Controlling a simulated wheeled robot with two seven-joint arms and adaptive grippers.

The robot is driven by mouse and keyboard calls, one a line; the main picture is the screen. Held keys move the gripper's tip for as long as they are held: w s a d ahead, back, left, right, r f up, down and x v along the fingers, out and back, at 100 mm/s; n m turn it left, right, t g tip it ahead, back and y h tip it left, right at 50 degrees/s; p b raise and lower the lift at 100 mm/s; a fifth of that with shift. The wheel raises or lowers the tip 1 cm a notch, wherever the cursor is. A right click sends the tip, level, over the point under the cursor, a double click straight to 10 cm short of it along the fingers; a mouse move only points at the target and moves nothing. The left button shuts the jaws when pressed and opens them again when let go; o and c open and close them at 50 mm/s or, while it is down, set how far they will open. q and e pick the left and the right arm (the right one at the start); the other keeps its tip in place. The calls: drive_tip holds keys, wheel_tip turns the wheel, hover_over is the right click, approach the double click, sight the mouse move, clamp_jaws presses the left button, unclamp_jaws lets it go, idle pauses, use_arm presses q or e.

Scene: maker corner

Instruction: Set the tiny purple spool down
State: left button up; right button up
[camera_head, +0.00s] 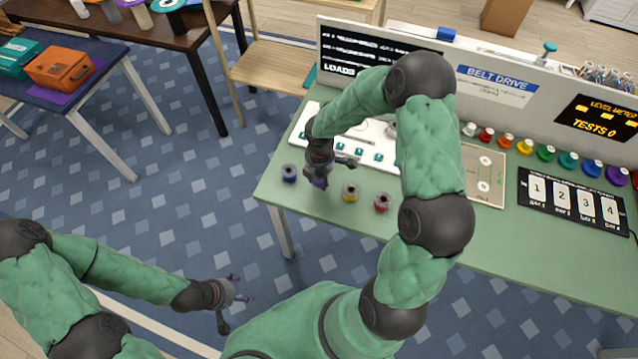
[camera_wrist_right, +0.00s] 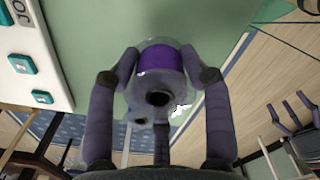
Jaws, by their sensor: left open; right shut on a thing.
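My right gripper (camera_head: 330,176) reaches down over the left front part of the green bench. It is shut on the tiny purple spool (camera_head: 319,183), which it mostly hides in the head view. In the right wrist view the purple spool (camera_wrist_right: 160,57) sits between the two fingertips of my right gripper (camera_wrist_right: 163,72), its clear flange and dark hub facing the camera. I cannot tell whether the spool touches the bench top. My left gripper (camera_head: 234,299) is open and empty over the floor, away from the bench.
A white panel (camera_head: 345,140) with teal buttons lies behind. The bench (camera_head: 480,245) is clear at front right.

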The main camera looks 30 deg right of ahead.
sight(319, 182)
drive_tip(key=shift+w+f, duration=0.3)
drive_tip(key=shift+f, duration=0.05)
drive_tip(key=shift+w+d+f+b, duration=0.15)
drive_tip(key=shift+f+b, duration=0.65)
drive_tip(key=shift+f, duration=0.85)
drive_tip(key=shift+f, duration=0.2)
drive_tip(key=o, duration=1.2)
drive_tip(key=shift+r, duration=0.2)
